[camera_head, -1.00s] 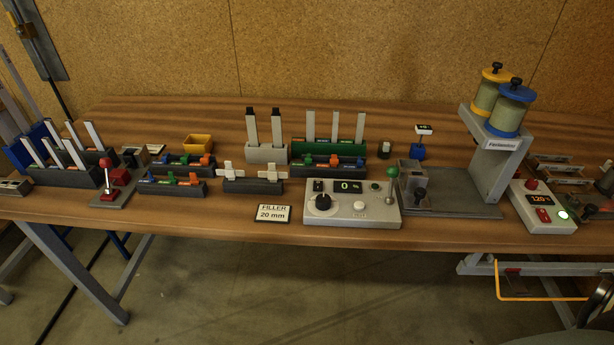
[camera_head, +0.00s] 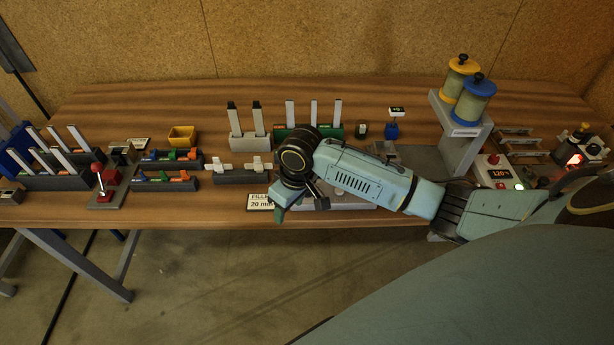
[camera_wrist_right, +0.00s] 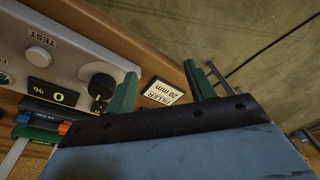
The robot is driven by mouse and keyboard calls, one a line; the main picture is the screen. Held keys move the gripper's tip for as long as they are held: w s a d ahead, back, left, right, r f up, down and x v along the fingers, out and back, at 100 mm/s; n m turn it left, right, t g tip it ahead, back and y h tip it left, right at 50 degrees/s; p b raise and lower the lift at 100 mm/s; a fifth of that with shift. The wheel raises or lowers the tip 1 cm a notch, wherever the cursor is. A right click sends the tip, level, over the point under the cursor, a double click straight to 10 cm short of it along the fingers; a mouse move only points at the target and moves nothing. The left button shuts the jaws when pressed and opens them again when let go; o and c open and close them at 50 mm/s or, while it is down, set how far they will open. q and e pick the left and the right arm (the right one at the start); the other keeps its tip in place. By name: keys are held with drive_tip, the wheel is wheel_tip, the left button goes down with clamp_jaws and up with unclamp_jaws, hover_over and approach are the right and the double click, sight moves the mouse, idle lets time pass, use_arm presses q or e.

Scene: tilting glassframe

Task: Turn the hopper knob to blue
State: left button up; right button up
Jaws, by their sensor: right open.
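The hopper stand (camera_head: 462,150) is at the right of the bench, with a yellow-capped canister (camera_head: 460,82) and a blue-capped canister (camera_head: 473,103) on top. The grey control box is mostly hidden by my right arm in the head view; the right wrist view shows its panel (camera_wrist_right: 62,22), a display reading 0 % (camera_wrist_right: 48,93) and a black knob (camera_wrist_right: 101,86) with a light pointer mark. I cannot tell which knob is the hopper knob. My right gripper (camera_wrist_right: 163,80) is open and empty, its green finger beside the black knob, apparently apart. My left gripper is not in view.
A "FILLER 20 mm" sign (camera_wrist_right: 162,92) lies between the fingers in the right wrist view. A red-knobbed lever (camera_head: 99,180), a yellow bin (camera_head: 182,135) and several racks stand to the left. A second box with a lit display (camera_head: 497,172) is at the right.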

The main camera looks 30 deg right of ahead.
drive_tip(key=w+d+r+m+g+h+p, duration=0.1)
drive_tip(key=w+d+r, duration=0.4)
drive_tip(key=d+r, duration=0.5)
drive_tip(key=f, duration=0.4)
drive_tip(key=a+f, duration=0.1)
drive_tip(key=f, duration=0.2)
drive_tip(key=a+f, duration=0.1)
drive_tip(key=f, duration=0.3)
drive_tip(key=shift+s+a+f+b, duration=0.1)
drive_tip(key=shift+s+f+b, duration=0.1)
drive_tip(key=shift+f+b, duration=0.1)
drive_tip(key=c, duration=1)
